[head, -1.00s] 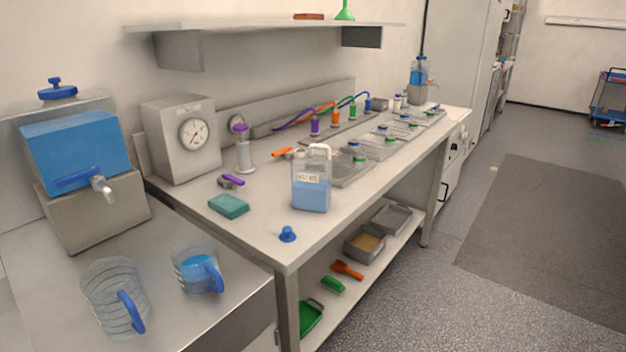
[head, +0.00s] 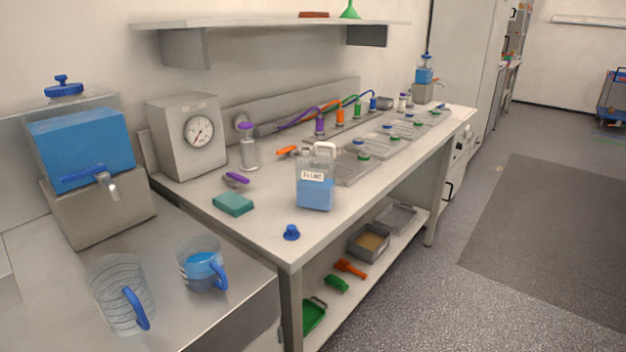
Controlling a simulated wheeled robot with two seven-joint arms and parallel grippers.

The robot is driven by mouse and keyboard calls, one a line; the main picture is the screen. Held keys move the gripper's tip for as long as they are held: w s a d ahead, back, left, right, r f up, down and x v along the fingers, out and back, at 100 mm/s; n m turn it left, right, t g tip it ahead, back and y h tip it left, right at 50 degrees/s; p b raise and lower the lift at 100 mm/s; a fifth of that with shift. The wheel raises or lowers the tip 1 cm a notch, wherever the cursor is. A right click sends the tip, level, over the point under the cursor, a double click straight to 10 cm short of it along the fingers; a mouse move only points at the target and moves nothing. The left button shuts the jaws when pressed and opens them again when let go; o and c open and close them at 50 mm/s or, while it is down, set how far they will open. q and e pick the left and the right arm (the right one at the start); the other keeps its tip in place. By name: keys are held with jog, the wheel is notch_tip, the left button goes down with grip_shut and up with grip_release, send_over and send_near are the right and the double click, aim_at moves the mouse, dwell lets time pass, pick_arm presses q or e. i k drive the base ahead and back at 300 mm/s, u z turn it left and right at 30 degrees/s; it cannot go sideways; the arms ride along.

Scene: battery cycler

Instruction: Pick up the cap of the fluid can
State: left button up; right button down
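A small blue cap (head: 291,232) with a knob on top lies on the workbench near its front left corner. The fluid can (head: 315,188) stands upright behind it and a little to the right. The can is clear, holds blue fluid, and has a white handle and a label. The cap is apart from the can, and nothing touches it. Neither of my grippers is in the head view.
A teal sponge (head: 233,204) lies left of the can. Two measuring jugs (head: 122,298) (head: 203,266) stand on the lower left counter by a blue tank (head: 82,148). A gauge box (head: 187,137) stands behind. The bench front (head: 335,225) right of the cap is clear.

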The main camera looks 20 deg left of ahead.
aim_at(291, 233)
jog(key=z, duration=1)
jog(key=k, duration=0.35)
jog(key=u, duration=1.1)
